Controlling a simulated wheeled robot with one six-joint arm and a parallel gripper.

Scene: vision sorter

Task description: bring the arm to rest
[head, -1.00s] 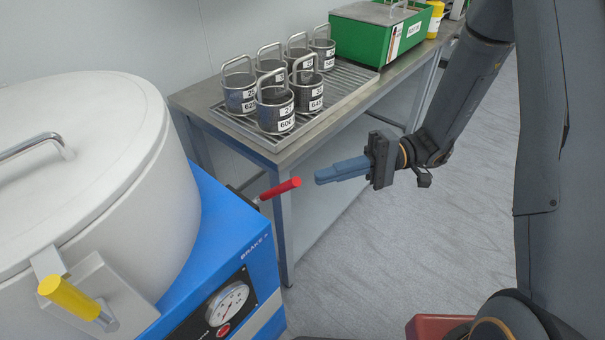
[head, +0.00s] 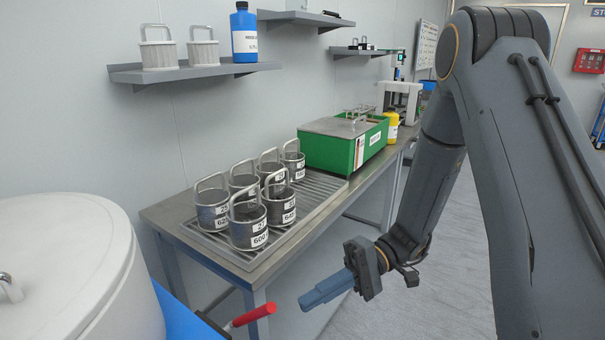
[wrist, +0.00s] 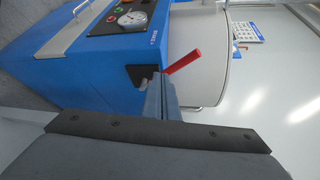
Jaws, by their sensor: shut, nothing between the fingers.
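My gripper (head: 327,289) is shut and empty, its blue-grey fingers together and pointing left in the head view. It hangs in front of the bench, to the right of a red-handled lever (head: 254,315) and apart from it in that view. In the wrist view the closed fingers (wrist: 163,98) point toward the blue machine (wrist: 85,55), with the red handle (wrist: 183,62) just beyond them. My arm rises from the gripper to the upper right of the head view.
A steel bench (head: 160,213) carries several metal baskets (head: 248,226) on a rack and a green box (head: 325,150). A white lidded drum (head: 70,270) stands at the lower left. A wall shelf (head: 190,73) holds two baskets and a blue bottle (head: 244,33). Floor shows right of the bench.

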